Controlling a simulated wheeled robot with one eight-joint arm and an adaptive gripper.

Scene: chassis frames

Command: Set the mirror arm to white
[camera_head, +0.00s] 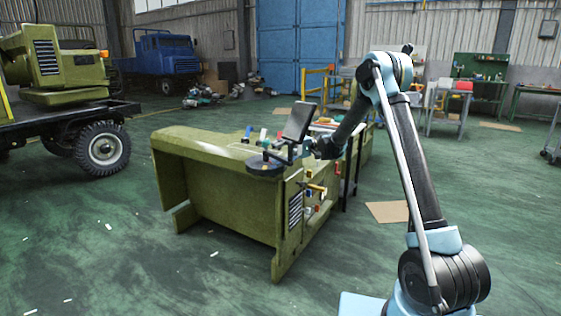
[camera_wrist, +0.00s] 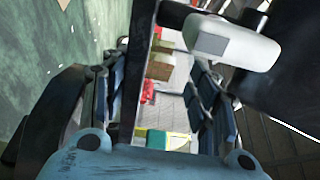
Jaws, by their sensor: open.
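The mirror arm (camera_head: 290,147) carries a tilted dark mirror panel (camera_head: 299,121) above a round black disc (camera_head: 263,166) on the olive chassis frame (camera_head: 225,150). Blue, red, green and white small parts stand along the frame's top behind it. My gripper (camera_head: 307,150) is right beside the mirror arm in the head view. In the wrist view my gripper (camera_wrist: 163,95) is open, and a dark upright bar (camera_wrist: 134,75) shows between its fingers. I cannot tell whether the fingers touch it. A white rounded piece (camera_wrist: 222,40) is at the upper right. Which marking the arm points to is not clear.
Several coloured levers project from the frame's right end, including a yellow one (camera_head: 316,187). A truck bed with a black wheel (camera_head: 103,147) stands at the left. A flat brown sheet (camera_head: 388,211) lies on the floor.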

